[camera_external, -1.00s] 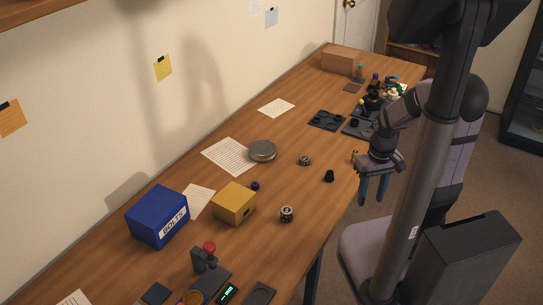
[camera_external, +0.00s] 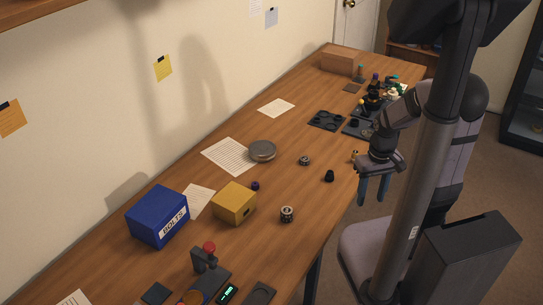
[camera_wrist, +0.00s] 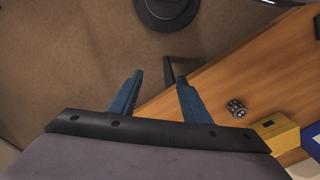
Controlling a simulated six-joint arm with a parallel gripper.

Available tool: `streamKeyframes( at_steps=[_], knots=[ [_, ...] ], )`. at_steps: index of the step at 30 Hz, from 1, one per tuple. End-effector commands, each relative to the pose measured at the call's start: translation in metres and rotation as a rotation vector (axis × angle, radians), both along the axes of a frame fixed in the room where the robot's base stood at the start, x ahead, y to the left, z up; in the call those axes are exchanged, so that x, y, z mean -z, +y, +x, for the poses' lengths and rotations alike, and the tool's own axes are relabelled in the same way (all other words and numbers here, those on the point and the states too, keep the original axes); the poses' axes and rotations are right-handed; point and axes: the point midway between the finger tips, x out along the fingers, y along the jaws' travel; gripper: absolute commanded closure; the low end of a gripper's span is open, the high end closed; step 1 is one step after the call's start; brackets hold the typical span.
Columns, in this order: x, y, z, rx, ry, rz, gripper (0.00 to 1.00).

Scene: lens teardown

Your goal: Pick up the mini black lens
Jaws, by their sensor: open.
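The mini black lens is most likely the small black cylinder (camera_external: 329,176) near the right edge of the wooden table in the external view. I cannot pick it out in the wrist view. My gripper (camera_external: 372,203) hangs to the right of it, beyond the table's edge, with its blue fingers pointing down. The fingers are apart with nothing between them, which also shows in the wrist view (camera_wrist: 160,76), where the brown floor lies beyond them.
A black-and-silver ring part (camera_external: 287,214), a yellow box (camera_external: 234,203), a blue BOLTS box (camera_external: 158,216) and a round grey tin (camera_external: 262,151) stand on the table (camera_external: 330,225). Dark trays (camera_external: 326,120) lie farther back. Bare wood surrounds the black cylinder.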

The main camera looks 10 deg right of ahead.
Motion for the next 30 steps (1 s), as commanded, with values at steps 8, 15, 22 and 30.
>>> streamKeyframes(
  at_steps=[8,15,22,30],
  knots=[
    [0.010,-0.013,0.017,-0.010,-0.051,-0.027,0.57],
    [0.041,-0.058,0.087,-0.086,-0.264,-0.116,0.57],
    [0.070,-0.089,0.162,-0.240,-0.545,-0.147,0.57],
    [0.093,-0.079,0.210,-0.412,-0.858,-0.045,0.57]
  ],
)
